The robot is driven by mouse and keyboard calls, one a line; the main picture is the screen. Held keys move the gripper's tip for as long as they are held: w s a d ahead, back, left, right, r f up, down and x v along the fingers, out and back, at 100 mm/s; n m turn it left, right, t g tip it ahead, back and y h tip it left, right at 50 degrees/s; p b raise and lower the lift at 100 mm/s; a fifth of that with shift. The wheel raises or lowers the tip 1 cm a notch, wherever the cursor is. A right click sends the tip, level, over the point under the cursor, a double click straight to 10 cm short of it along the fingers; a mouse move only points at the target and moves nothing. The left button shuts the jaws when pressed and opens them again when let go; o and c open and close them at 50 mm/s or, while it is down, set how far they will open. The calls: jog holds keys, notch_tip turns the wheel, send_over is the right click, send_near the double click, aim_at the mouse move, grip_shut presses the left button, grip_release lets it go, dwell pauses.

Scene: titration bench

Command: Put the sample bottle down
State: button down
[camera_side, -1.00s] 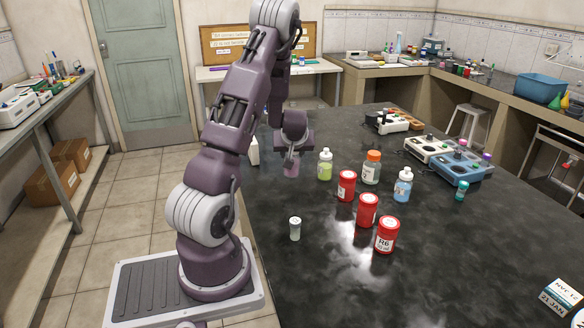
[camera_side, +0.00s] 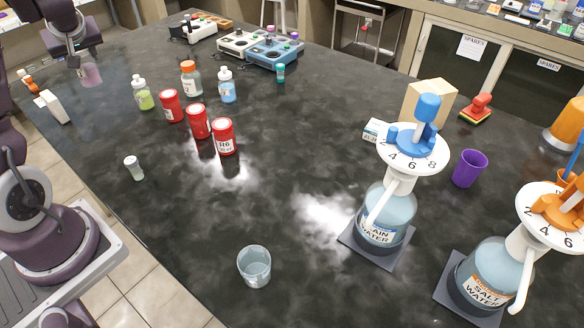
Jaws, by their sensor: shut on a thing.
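My gripper (camera_side: 77,63) is at the upper left of the side view, shut on a small bottle with pink contents, the sample bottle (camera_side: 90,75). The bottle hangs upright below the gripper, at or just above the dark bench top (camera_side: 300,130); I cannot tell whether it touches. The gripper hides its upper part. A green bottle with a white cap (camera_side: 143,95) stands to its right, apart from it.
Red jars (camera_side: 198,123), an orange-capped bottle (camera_side: 190,80) and a blue bottle (camera_side: 227,88) stand right of the gripper. A white box (camera_side: 54,107) is nearby, left. A small vial (camera_side: 134,168), a beaker (camera_side: 254,266) and two water dispensers (camera_side: 385,215) stand nearer.

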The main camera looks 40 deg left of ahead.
jog(key=shift+w+d+f+m, duration=0.1)
jog(key=shift+w+d+m, duration=0.2)
jog(key=shift+w+d, duration=0.45)
jog(key=w+d+m+t+h, duration=0.25)
jog(key=w+d, duration=0.35)
jog(key=d, duration=0.3)
jog(key=w+d+f+m+t+h, duration=0.1)
jog(key=w+d+m, duration=0.4)
jog(key=d, duration=0.5)
jog(key=w+d+m+t+h, duration=0.2)
jog(key=w+d, duration=0.4)
jog(key=d, duration=0.3)
jog(key=s+d+m+h, duration=0.3)
jog(key=d+m+h, duration=0.15)
jog(key=d, duration=1.15)
jog(key=s+d+m+h, duration=0.3)
jog(key=d+m, duration=0.2)
jog(key=d, duration=1.2)
jog(key=f, duration=1.4)
jog(key=shift+w+a, duration=0.2)
jog(key=c, duration=0.9)
grip_release()
